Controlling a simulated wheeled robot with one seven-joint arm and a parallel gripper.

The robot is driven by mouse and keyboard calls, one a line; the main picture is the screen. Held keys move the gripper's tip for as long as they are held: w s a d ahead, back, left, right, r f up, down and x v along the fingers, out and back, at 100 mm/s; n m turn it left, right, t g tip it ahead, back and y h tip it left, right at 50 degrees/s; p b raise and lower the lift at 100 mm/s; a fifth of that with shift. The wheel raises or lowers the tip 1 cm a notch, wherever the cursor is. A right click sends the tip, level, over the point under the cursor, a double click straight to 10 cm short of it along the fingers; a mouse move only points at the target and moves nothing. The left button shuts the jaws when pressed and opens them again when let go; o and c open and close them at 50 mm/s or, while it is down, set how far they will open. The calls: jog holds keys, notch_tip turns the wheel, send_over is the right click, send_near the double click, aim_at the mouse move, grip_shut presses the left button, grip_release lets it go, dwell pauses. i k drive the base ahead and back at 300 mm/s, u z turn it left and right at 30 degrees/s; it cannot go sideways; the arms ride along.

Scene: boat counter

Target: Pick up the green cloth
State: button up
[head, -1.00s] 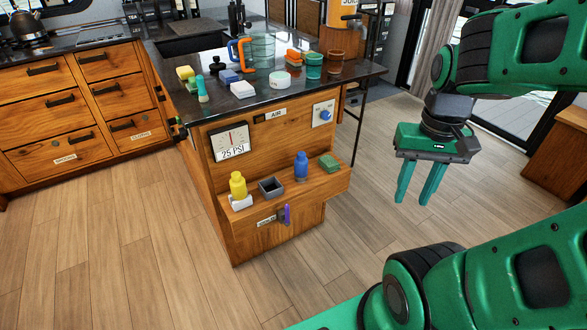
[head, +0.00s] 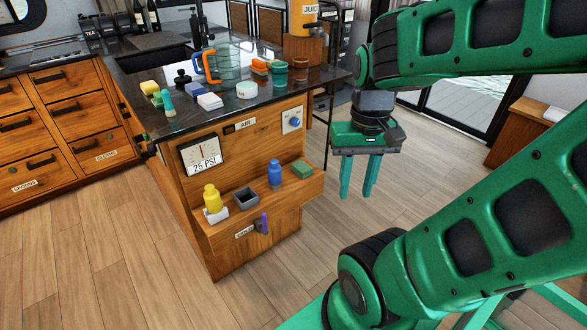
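A small green folded block, which looks like the green cloth (head: 302,168), lies at the right end of the wooden shelf (head: 285,194) on the front of the counter. My gripper (head: 357,194) hangs to the right of the shelf with its two green fingers pointing down. A gap shows between the fingers and nothing is in it. The gripper is apart from the cloth.
A blue bottle (head: 275,173), a grey open box (head: 246,199) and a yellow bottle (head: 212,199) stand left of the cloth. A purple-handled item (head: 264,223) is on the shelf front. The dark countertop (head: 200,116) above holds several items. Wooden floor (head: 130,255) is clear.

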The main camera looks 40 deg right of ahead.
aim_at(303, 170)
jog(key=i, duration=0.9)
jog(key=z, duration=0.1)
